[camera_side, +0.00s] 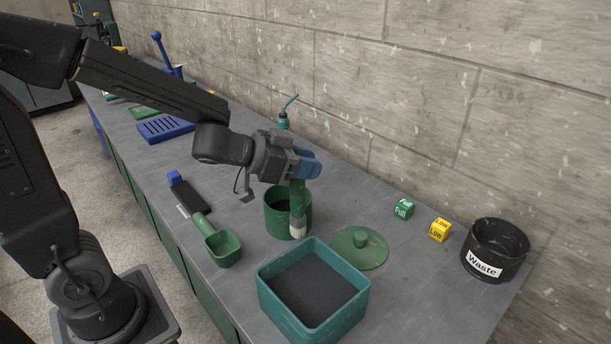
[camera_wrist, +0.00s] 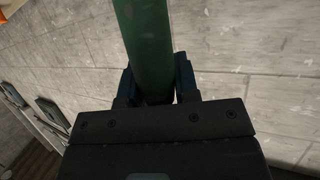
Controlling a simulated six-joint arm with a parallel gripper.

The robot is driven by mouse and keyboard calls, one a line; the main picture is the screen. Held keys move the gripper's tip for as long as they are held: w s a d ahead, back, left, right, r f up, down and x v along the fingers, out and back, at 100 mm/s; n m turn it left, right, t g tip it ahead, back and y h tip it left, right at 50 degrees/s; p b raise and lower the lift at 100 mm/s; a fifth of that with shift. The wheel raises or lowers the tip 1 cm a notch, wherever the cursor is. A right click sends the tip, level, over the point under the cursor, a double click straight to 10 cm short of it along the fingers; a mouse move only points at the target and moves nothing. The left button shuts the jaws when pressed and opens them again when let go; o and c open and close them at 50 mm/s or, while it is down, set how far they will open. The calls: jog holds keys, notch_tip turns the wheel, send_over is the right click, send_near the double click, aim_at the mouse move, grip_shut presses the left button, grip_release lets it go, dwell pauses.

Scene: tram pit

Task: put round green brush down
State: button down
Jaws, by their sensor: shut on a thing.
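My gripper (camera_side: 300,168) has blue fingers and is shut on the round green brush (camera_side: 298,206). The brush hangs nearly upright with its pale bristle tip down. In the side view it overlaps the right part of an open green pot (camera_side: 275,217); I cannot tell whether it touches the pot, but the tip shows in front of the pot's wall. In the wrist view the green handle (camera_wrist: 146,45) stands between the two dark fingers (camera_wrist: 157,88). The brush tip is hidden there.
A teal box with dark contents (camera_side: 353,304), a green lid (camera_side: 345,256) and a green scoop (camera_side: 222,250) surround the pot. Green and yellow cubes (camera_side: 440,230) and a black Waste bin (camera_side: 515,252) stand at right. Bare bench (camera_side: 440,300) lies right of the box. A wall runs behind.

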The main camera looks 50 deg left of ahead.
notch_tip(320, 180, up, 14)
jog(key=s+a+f+n+y, duration=0.2)
jog(key=a, duration=0.9)
jog(key=s+a+f+n+t+y, duration=0.1)
jog(key=s+a+f, duration=0.15)
jog(key=a, duration=0.95)
jog(key=s+a+f+n+y, duration=0.2)
jog(key=a, duration=0.9)
jog(key=w+d+f, duration=0.6)
jog(key=w+f, duration=0.3)
jog(key=f, duration=0.2)
jog(key=shift+w+d+f, duration=0.15)
jog(key=shift+w, duration=0.2)
jog(key=shift+f, duration=0.1)
jog(key=c, duration=0.9)
grip_release()
jog(key=shift+o, duration=0.2)
